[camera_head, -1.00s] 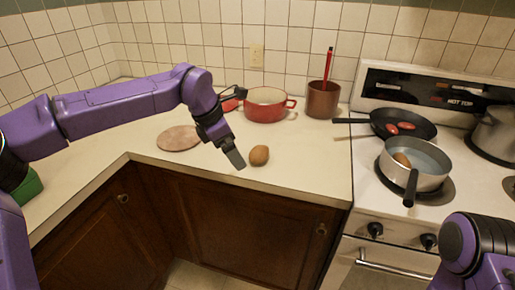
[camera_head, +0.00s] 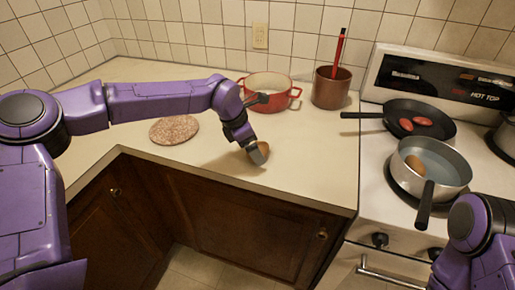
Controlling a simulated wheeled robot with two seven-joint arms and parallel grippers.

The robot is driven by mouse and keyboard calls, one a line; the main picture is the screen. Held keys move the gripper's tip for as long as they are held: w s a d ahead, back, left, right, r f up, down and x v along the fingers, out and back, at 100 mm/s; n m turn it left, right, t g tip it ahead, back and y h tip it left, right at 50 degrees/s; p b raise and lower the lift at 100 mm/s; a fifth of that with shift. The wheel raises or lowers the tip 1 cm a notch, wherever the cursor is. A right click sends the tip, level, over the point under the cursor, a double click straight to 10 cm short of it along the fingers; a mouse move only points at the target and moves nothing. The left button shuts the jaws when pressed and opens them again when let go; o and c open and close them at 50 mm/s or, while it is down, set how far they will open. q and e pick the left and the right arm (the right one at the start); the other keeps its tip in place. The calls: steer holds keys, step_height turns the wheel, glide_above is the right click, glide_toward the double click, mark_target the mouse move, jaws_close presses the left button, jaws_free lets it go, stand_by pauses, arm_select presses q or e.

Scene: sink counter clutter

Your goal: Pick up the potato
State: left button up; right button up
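The brown potato (camera_head: 264,147) is on the beige counter near its front edge, mostly hidden by my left gripper. My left gripper (camera_head: 258,154) points down at the potato, with a finger in front of its near side. The fingers overlap the potato, and I cannot tell whether they are closed on it. My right arm shows at the lower right, but its gripper is out of view.
A red pot (camera_head: 268,88) and a brown canister (camera_head: 331,88) with a red-handled utensil stand behind. A round mottled board (camera_head: 174,130) lies left. The stove holds a black pan (camera_head: 408,122) with red items and a saucepan (camera_head: 437,179) containing a brown item.

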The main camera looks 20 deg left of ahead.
arm_select(q)
steer(key=shift+x, duration=0.95)
steer(key=shift+d+r, duration=0.1)
steer(key=c, duration=1.2)
